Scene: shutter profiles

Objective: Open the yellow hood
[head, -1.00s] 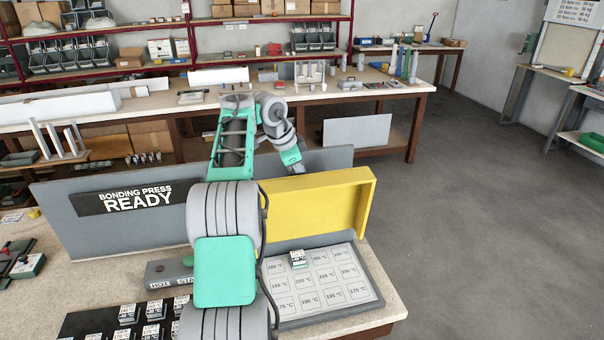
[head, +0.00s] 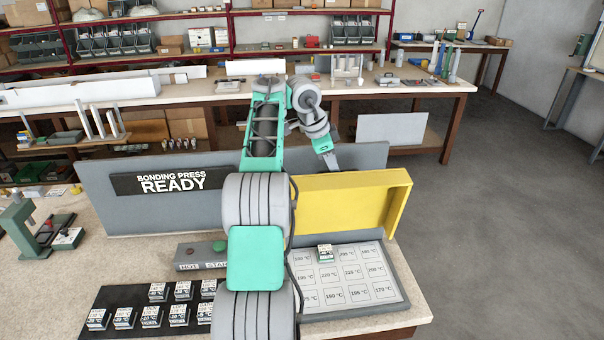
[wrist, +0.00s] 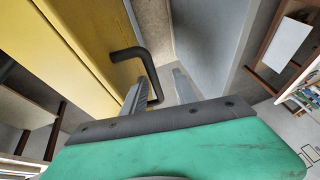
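The yellow hood (head: 350,205) stands raised at the back of the press plate (head: 345,275), its hollow side and right end wall towards the head camera. In the wrist view, the hood (wrist: 75,45) fills the upper left and carries a black bent handle (wrist: 143,62). My gripper (head: 331,162) is behind the hood in the head view, its fingertips partly hidden. In the wrist view, my gripper's fingers (wrist: 160,82) are apart, with the handle's bar between them, nearer the left finger. I see no clear grip on it.
A grey panel with the READY sign (head: 172,182) stands behind and left of the hood. A control box (head: 203,255) with buttons and a black mat (head: 130,295) with several small blocks are on the bench. One block (head: 325,253) sits on the plate. Floor at right is clear.

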